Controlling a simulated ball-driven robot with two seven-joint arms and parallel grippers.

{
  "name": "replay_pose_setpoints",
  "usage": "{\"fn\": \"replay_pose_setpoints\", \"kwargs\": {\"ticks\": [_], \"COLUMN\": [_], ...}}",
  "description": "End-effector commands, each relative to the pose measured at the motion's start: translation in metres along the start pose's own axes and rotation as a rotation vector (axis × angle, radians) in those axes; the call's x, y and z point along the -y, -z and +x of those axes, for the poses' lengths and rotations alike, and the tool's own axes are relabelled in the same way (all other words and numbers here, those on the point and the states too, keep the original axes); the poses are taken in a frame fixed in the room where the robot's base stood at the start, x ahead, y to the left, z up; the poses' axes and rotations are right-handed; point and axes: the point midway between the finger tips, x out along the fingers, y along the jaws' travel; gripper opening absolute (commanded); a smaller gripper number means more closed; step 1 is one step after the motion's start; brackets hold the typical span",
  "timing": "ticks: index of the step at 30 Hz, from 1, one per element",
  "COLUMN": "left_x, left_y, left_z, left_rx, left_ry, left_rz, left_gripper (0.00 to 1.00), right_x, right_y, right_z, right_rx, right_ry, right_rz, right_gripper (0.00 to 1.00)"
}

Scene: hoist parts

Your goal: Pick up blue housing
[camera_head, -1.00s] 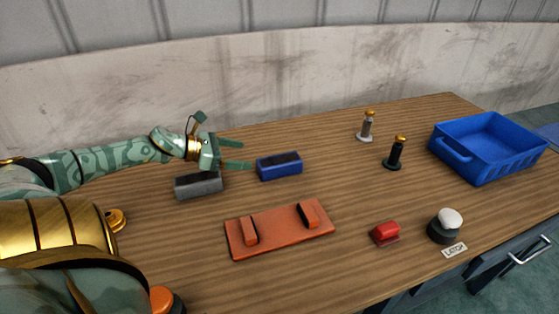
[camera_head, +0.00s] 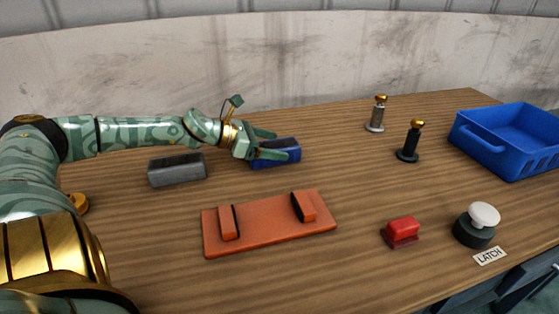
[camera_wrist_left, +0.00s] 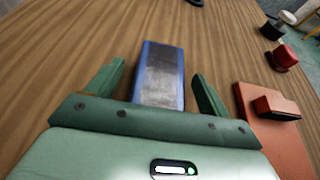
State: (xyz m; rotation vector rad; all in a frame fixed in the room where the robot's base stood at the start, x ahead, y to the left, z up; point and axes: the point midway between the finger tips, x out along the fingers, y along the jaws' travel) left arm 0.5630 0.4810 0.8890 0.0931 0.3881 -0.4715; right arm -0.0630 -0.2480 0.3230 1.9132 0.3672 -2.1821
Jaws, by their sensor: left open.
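The blue housing (camera_head: 285,154) is a blue block with a dark grey top, lying on the wooden table. My left gripper (camera_head: 275,144) is open at the housing's left end and partly hides it in the head view. In the left wrist view the housing (camera_wrist_left: 160,78) lies between the two spread fingers of the gripper (camera_wrist_left: 158,88), with a gap on each side and its far end reaching past the fingertips. My right gripper is in neither view.
A grey housing (camera_head: 177,169) lies left of the gripper. An orange plate (camera_head: 268,229) with two upright blocks is in front. A silver post (camera_head: 376,115), a black post (camera_head: 409,145), a red block (camera_head: 401,231), a white-topped LATCH button (camera_head: 480,222) and a blue bin (camera_head: 490,143) stand to the right.

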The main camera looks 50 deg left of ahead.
Motion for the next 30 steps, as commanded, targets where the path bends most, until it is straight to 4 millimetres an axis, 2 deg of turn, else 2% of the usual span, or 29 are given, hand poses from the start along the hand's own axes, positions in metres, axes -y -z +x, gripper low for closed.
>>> {"fn": "replay_pose_setpoints", "kwargs": {"ticks": [7,8,12,14,15,23,26,30], "left_x": [0.0,0.0,0.0,0.0,0.0,0.0,0.0,0.0], "left_y": [-0.003,-0.003,-0.003,-0.002,-0.003,-0.007,-0.021,-0.056], "left_z": [0.001,0.001,0.001,0.001,0.001,-0.001,-0.007,-0.022], "left_rx": [0.002,0.002,0.002,0.002,0.004,0.004,0.006,0.01], "left_ry": [-0.001,-0.001,-0.001,-0.001,-0.001,-0.001,-0.002,-0.002], "left_rz": [0.001,0.001,0.001,0.001,0.001,0.002,0.006,0.009], "left_gripper": [0.8,0.77,0.38,0.22,0.18,0.18,0.18,0.18], "right_x": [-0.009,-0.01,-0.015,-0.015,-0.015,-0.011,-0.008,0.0], "right_y": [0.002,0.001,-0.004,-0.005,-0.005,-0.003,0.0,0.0], "right_z": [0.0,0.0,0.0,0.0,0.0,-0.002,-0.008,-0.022], "right_rx": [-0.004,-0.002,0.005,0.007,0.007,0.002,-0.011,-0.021], "right_ry": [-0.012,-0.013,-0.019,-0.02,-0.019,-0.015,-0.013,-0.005], "right_rz": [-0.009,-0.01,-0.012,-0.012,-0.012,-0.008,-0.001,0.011], "right_gripper": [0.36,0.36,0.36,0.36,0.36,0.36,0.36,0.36]}}
